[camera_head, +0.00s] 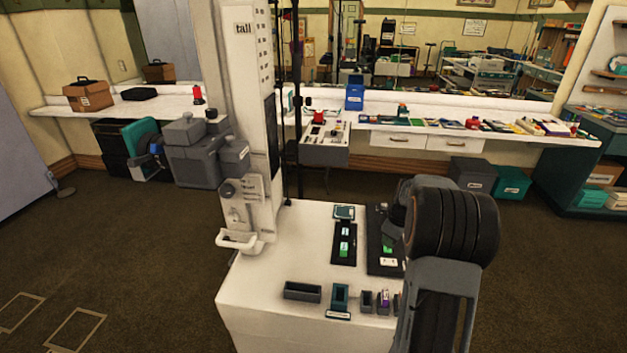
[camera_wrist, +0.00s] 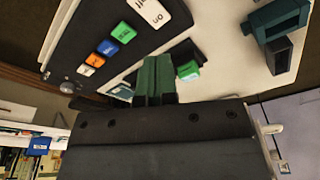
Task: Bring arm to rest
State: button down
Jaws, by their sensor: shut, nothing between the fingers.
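My arm rises at the right of the head view, its thick dark ribbed joint over the right side of a white cabinet top (camera_head: 290,265). My gripper is not clearly visible there. In the wrist view my gripper (camera_wrist: 155,75) shows two dark green fingers, shut together and empty. They point toward the white top, beside a black button panel (camera_wrist: 85,40). That panel carries white, blue, green and orange buttons. A green block (camera_wrist: 188,70) shows just right of the fingers. The gap between fingertips and surface cannot be told.
A tall white column (camera_head: 243,100) stands at the cabinet's back left. A dark strip (camera_head: 344,243) and small bins, including a grey one (camera_head: 302,291) and a teal one (camera_head: 340,297), sit on top. A long cluttered counter (camera_head: 460,127) runs behind. Floor at left is mostly clear.

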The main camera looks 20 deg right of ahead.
jog(key=shift+s+f+m, duration=0.15)
jog(key=shift+f+m, duration=0.05)
jog(key=shift+m, duration=0.8)
jog(key=s+a+r+m+p, duration=0.1)
jog(key=s+a+r, duration=0.3)
jog(key=a, duration=0.3)
jog(key=s+a+r+m+t+p, duration=0.1)
jog(key=s+a+r+m, duration=0.1)
jog(key=s+a+r, duration=0.3)
jog(key=s+a+r+m+t+h+p, duration=0.1)
jog(key=s+a+r, duration=0.3)
jog(key=s+a, duration=0.4)
jog(key=a, duration=0.3)
jog(key=shift+s+a+r+m, duration=0.15)
jog(key=shift+s+a+m, duration=0.05)
jog(key=shift+a+m, duration=0.1)
jog(key=shift+d, duration=0.1)
